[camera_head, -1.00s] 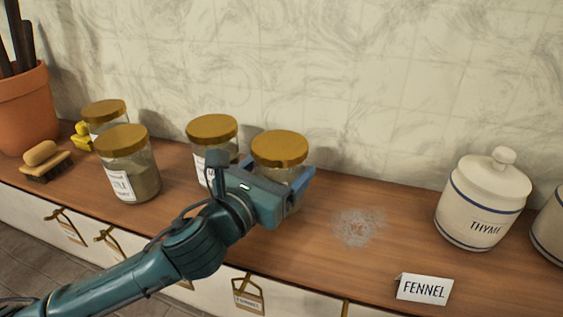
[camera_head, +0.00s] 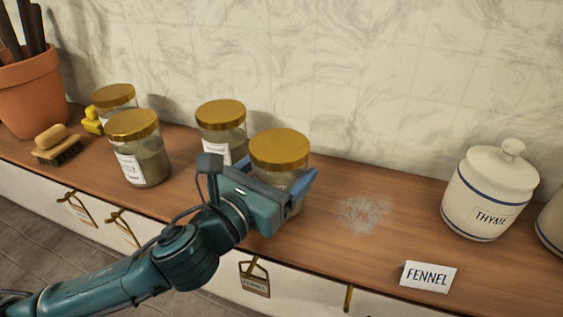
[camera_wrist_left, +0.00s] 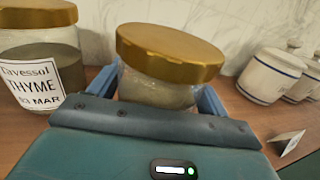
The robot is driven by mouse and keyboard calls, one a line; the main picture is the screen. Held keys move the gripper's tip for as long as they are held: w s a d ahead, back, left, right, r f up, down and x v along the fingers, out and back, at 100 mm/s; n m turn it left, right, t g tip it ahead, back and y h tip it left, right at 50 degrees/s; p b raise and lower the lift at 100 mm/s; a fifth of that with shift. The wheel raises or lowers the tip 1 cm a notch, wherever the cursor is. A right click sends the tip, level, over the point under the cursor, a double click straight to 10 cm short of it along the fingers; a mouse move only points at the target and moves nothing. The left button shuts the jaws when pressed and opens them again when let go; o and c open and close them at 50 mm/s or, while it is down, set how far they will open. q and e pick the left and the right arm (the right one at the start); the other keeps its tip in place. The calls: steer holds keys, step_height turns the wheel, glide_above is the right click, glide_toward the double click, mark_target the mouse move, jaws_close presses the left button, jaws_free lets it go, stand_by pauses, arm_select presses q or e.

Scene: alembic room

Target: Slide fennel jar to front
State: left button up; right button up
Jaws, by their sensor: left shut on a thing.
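A glass jar with a gold lid (camera_head: 279,150) stands on the wooden counter. My left gripper (camera_head: 290,190) is shut around its body from the front. In the left wrist view the jar (camera_wrist_left: 165,80) sits between the blue fingers and looks tilted; its label is hidden, so I cannot read what it holds. A white card reading FENNEL (camera_head: 428,276) stands near the counter's front edge to the right, also seen as a small card in the wrist view (camera_wrist_left: 288,142). My right gripper is not in view.
A jar labelled THYME (camera_wrist_left: 35,85) is left of the held jar. Two more gold-lidded jars (camera_head: 138,150) (camera_head: 114,97) stand further left, with a brush (camera_head: 56,145) and terracotta pot (camera_head: 30,95). A white THYME canister (camera_head: 490,195) is at right. A pale powdery patch (camera_head: 364,214) marks the counter.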

arm_select(q)
steer(key=shift+s+a+f, duration=0.1)
steer(key=shift+s+a, duration=0.05)
steer(key=shift+s, duration=0.35)
steer(key=shift+s+a, duration=0.15)
steer(key=shift+s, duration=0.35)
steer(key=o, duration=1.2)
